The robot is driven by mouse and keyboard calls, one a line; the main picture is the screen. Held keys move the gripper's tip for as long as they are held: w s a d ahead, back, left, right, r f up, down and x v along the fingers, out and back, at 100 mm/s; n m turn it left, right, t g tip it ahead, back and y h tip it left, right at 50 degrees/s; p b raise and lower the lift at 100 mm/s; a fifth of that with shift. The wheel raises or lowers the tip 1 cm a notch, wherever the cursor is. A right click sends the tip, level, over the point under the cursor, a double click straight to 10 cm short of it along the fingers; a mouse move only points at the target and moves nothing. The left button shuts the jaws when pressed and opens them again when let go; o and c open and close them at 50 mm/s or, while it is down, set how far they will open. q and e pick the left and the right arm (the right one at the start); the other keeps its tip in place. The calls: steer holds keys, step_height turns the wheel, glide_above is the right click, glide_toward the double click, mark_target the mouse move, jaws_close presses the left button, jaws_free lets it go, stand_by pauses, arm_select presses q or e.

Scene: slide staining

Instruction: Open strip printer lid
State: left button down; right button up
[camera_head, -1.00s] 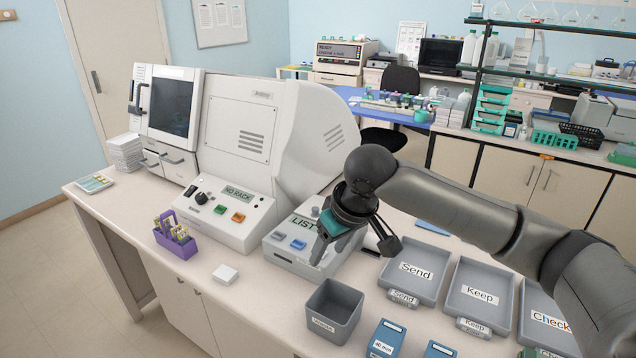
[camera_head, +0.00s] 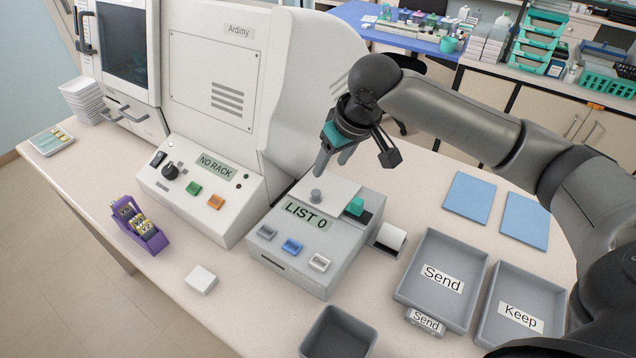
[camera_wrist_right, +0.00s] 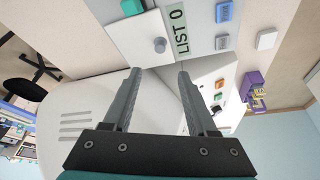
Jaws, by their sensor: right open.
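The strip printer (camera_head: 327,252) is a grey box with a green "LIST 0" display, several buttons and a green block on top. Its pale lid plate (camera_head: 333,189) lies flat on top and carries a small round knob (camera_head: 316,196). My right gripper (camera_head: 334,164) is above and behind the lid, open and empty. In the right wrist view, the parted fingertips (camera_wrist_right: 160,72) point towards the knob (camera_wrist_right: 159,45), with the lid (camera_wrist_right: 130,45) around it; they appear apart from it. My left gripper is out of view.
The large white stainer (camera_head: 225,80) with its "NO RACK" panel (camera_head: 214,165) stands left of the printer. A paper roll (camera_head: 391,237) and grey "Send" (camera_head: 455,250) and "Keep" (camera_head: 530,290) trays lie right. A grey bin (camera_head: 340,335) and purple rack (camera_head: 140,225) stand in front.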

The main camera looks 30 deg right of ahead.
mark_target(316, 192)
steer(key=x, duration=1.3)
steer(key=shift+f+b, duration=0.1)
steer(key=shift+b, duration=0.2)
jaws_close()
stand_by(0.8)
